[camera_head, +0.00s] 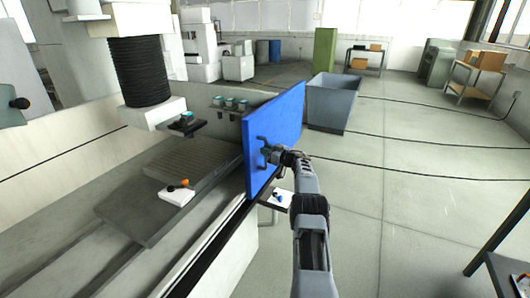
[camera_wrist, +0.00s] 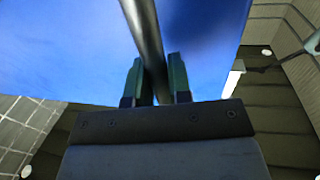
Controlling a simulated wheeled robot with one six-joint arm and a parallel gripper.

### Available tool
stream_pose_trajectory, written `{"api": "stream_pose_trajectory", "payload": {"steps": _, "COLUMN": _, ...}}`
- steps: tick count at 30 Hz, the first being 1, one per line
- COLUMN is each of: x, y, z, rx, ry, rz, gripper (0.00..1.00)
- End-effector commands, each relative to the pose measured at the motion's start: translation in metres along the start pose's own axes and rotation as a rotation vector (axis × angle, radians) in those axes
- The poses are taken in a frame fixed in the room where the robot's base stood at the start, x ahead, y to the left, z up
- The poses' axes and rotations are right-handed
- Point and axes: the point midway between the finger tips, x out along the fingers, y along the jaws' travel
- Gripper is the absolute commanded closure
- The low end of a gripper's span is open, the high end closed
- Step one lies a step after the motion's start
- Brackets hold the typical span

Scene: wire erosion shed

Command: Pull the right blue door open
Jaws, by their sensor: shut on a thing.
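The blue door (camera_head: 283,122) is an upright panel on the front edge of a machine enclosure in the head view. A dark bar handle (camera_head: 264,150) stands out from its face. My gripper (camera_head: 277,155) is at this handle. In the wrist view the blue door (camera_wrist: 215,40) fills the upper part. There my gripper (camera_wrist: 157,85) has one finger on each side of the dark handle bar (camera_wrist: 142,28) and is shut on it. The bar leans slightly in that view. Only one blue door shows.
The machine's worktable (camera_head: 180,165) lies behind the door, with a white tray (camera_head: 177,195) on it. A grey bin (camera_head: 333,103) stands beyond the door. A table (camera_head: 503,272) edges in at lower right. The floor (camera_head: 400,190) right of my arm is clear apart from cables.

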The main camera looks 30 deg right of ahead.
Motion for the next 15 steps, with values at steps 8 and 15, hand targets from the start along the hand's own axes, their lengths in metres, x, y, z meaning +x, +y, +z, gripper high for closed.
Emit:
{"api": "stream_pose_trajectory", "payload": {"steps": 8, "x": -0.0022, "y": 0.0038, "z": -0.0014, "rx": 0.001, "ry": 0.003, "rz": 0.002, "gripper": 1.0}}
{"api": "stream_pose_trajectory", "payload": {"steps": 15, "x": -0.0043, "y": 0.0059, "z": -0.002, "rx": 0.0, "ry": 0.004, "rz": 0.006, "gripper": 0.76}}
